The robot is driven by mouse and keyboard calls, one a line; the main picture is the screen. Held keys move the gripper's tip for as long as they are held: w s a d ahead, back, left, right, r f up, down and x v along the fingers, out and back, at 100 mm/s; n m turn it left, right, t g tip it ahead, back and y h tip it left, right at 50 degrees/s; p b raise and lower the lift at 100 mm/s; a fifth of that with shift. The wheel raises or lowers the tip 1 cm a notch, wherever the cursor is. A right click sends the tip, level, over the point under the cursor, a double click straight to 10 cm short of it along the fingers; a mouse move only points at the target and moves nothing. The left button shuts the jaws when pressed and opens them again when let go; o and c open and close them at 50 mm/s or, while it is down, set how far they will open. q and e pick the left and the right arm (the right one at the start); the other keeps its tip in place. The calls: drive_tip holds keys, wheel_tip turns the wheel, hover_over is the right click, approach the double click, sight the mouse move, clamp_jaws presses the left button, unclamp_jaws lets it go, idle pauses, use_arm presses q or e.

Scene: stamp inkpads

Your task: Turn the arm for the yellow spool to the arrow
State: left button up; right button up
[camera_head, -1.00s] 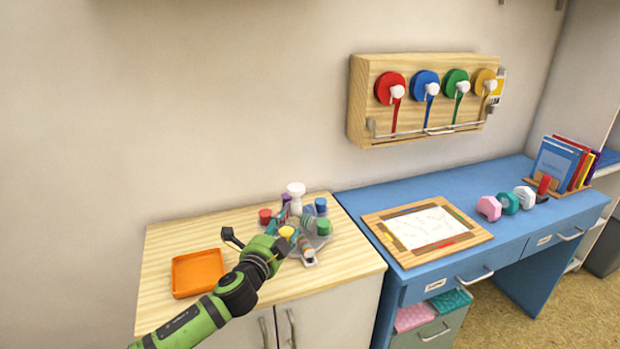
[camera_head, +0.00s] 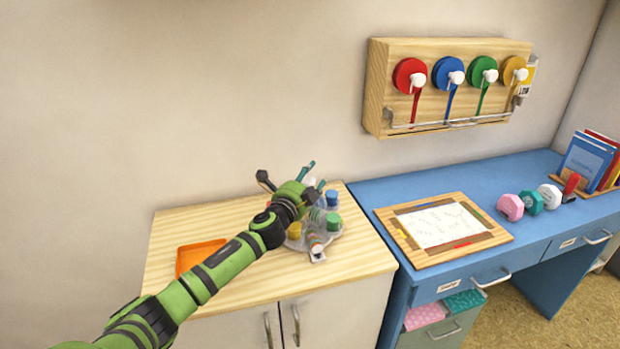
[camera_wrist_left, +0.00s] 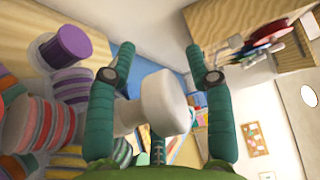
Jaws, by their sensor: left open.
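The spool carousel stands on the wooden cabinet. Its yellow spool (camera_head: 294,230) is at the near left, with a green spool (camera_head: 333,222) and a blue spool (camera_head: 332,197) to the right. My left gripper (camera_head: 286,175) is open above the carousel and hides its centre in the head view. In the left wrist view, a white knob (camera_wrist_left: 163,103) shows between the spread fingers, and I cannot tell whether they touch it. A purple spool (camera_wrist_left: 62,47) and a striped spool (camera_wrist_left: 38,125) are to its left. I cannot make out the arrow. My right gripper is not in view.
An orange tray (camera_head: 195,256) lies left of the carousel, partly behind my arm. A blue desk (camera_head: 385,190) adjoins the cabinet on the right, with a framed sheet and small dumbbells. A wooden ribbon rack (camera_head: 377,92) hangs on the wall above.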

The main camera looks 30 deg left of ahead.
use_arm(q)
drive_tip(key=shift+w, duration=0.1)
clamp_jaws()
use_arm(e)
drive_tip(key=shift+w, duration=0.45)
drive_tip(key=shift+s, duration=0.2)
